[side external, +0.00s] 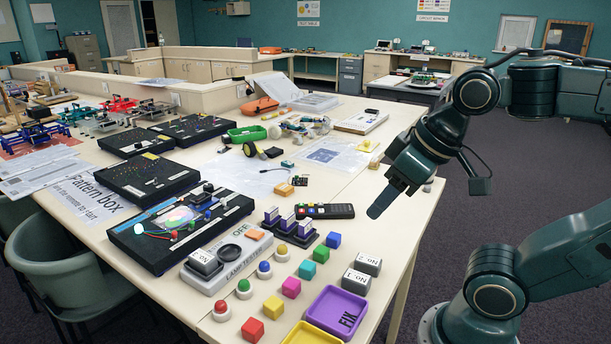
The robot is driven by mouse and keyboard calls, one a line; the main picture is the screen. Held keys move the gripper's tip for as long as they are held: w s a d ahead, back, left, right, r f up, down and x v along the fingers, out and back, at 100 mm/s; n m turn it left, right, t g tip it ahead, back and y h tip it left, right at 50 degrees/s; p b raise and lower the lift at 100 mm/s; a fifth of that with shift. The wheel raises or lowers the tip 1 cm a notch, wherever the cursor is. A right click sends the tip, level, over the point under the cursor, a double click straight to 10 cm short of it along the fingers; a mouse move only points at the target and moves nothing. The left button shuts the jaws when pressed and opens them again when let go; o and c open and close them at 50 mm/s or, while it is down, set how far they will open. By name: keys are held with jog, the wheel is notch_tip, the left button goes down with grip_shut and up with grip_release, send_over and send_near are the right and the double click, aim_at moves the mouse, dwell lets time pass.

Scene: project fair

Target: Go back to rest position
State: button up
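My gripper (384,201) hangs from my dark teal arm at the right edge of the white table (395,115), pointing down and left. Only one dark flat finger shows, so I cannot tell whether it is open or shut. No object shows at its tip. It appears above the table edge, to the right of a black remote-like handset (324,211).
Coloured cubes (291,287), a purple FIX tray (337,312), a yellow tray (312,334), numbered grey blocks (356,281) and a lamp tester (227,262) crowd the near table. Black boards (146,179) lie left. Open floor (500,200) lies right of the table.

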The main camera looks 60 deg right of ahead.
jog(key=o, duration=1.1)
jog(key=shift+m, duration=0.9)
jog(key=w+r, duration=0.1)
jog(key=w, duration=0.1)
jog(key=w+r, duration=0.1)
jog(key=w, duration=0.1)
jog(key=shift+d+r, duration=0.4)
jog(key=w+d+r+m+h, duration=0.1)
jog(key=w+r+m, duration=0.2)
jog(key=w, duration=0.4)
jog(key=w+d+r+m, duration=0.1)
jog(key=w+r+m, duration=0.1)
jog(key=w+m, duration=0.35)
jog(key=w+f+m, duration=0.1)
jog(key=w+m, duration=0.1)
jog(key=w, duration=0.5)
jog(key=w+d+f+m+g, duration=0.1)
jog(key=w+m, duration=0.2)
jog(key=w, duration=0.4)
jog(key=w+d+f+m+h, duration=0.1)
jog(key=w+m, duration=0.1)
jog(key=w, duration=0.5)
jog(key=shift+w+f+m+g, duration=0.25)
jog(key=shift+f+m+g, duration=0.05)
jog(key=shift+f+m, duration=0.1)
jog(key=shift+x, duration=5)
jog(key=shift+r, duration=0.1)
